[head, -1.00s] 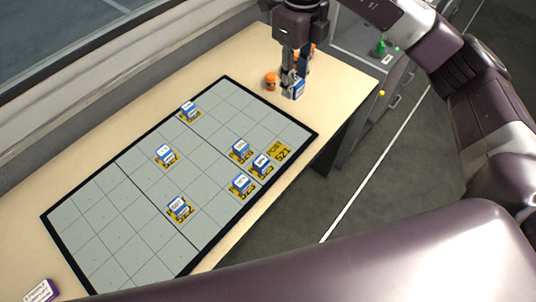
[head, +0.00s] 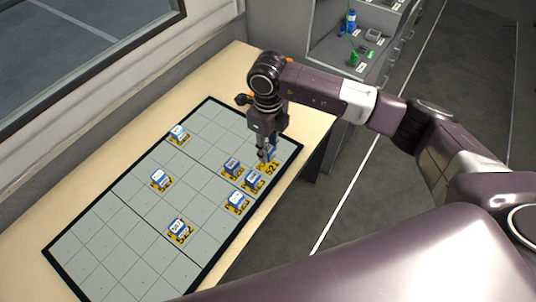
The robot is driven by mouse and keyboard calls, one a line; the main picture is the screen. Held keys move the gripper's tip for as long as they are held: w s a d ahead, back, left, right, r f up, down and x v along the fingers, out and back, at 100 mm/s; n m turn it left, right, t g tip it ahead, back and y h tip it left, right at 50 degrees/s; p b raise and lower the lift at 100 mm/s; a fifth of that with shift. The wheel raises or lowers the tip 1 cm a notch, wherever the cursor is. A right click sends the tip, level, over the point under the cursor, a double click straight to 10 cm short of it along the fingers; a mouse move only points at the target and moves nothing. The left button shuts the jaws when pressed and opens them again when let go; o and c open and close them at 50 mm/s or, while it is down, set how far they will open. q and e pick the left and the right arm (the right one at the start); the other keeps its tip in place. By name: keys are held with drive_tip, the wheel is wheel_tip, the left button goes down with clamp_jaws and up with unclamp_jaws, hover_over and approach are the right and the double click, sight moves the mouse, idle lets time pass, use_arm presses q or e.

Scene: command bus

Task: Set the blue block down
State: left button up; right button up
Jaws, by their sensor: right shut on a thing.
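My right gripper (head: 266,158) points down over the far right part of the grey gridded mat (head: 110,250). It is shut on the blue block (head: 272,152), which is largely hidden behind the fingers. The block is at the yellow tile marked 521 (head: 271,169), and I cannot tell whether it touches the tile. My left gripper is not in view.
Several other blue-and-white blocks stand on yellow tiles, the closest being one block (head: 254,181) and another block (head: 232,166). Shelves (head: 365,40) stand behind the table.

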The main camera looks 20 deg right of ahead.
wheel_tip(320, 180, down, 4)
drive_tip(key=shift+f+p, duration=0.25)
drive_tip(key=shift+p, duration=0.2)
drive_tip(key=shift+f, duration=0.1)
drive_tip(key=o, duration=1.1)
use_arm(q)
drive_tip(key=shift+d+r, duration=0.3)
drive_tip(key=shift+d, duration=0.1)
use_arm(e)
drive_tip(key=shift+r, duration=0.55)
use_arm(q)
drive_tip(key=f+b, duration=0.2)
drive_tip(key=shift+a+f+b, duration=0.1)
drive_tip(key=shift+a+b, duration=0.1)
drive_tip(key=shift+b, duration=0.1)
use_arm(e)
wheel_tip(320, 180, up, 11)
drive_tip(key=shift+r, duration=0.1)
